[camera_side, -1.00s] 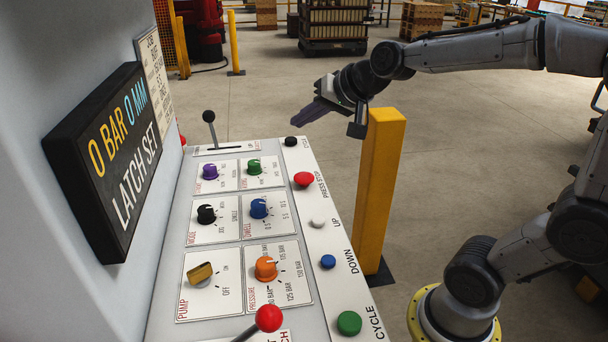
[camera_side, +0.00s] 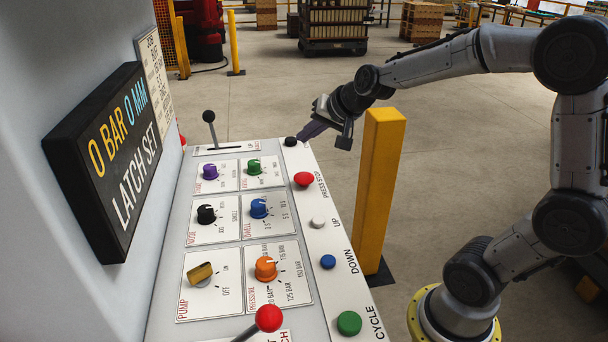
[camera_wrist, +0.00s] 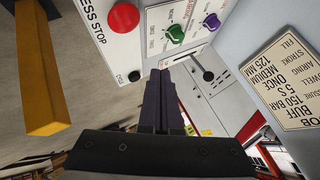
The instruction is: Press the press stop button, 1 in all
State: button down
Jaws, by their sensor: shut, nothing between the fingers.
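The press stop button is a red round button (camera_side: 304,179) on the right strip of the control panel (camera_side: 312,205), beside the label PRESS STOP. It also shows in the wrist view (camera_wrist: 124,17) at the top, left of the fingers. My gripper (camera_side: 303,138) is shut and empty, with purple-grey fingers. In the side view it is by the panel's far right corner, close to a black button (camera_side: 290,141), beyond the red button and apart from it. In the wrist view the fingertips (camera_wrist: 160,73) point toward the panel's end. I cannot tell whether they touch the panel.
A yellow post (camera_side: 380,190) stands just right of the panel. Up, down and cycle buttons sit nearer along the strip. Several knobs, a black-knobbed lever (camera_side: 209,117) and a red-balled lever (camera_side: 268,318) stand up from the panel. A display (camera_side: 115,155) reads LATCH SET.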

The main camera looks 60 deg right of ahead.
aim_at(307, 177)
jog(key=shift+f, duration=3.65)
jog(key=shift+f, duration=0.2)
jog(key=shift+f, duration=0.2)
jog(key=shift+f, duration=0.55)
jog(key=shift+r, duration=0.95)
jog(key=shift+r, duration=0.1)
jog(key=shift+r, duration=2.4)
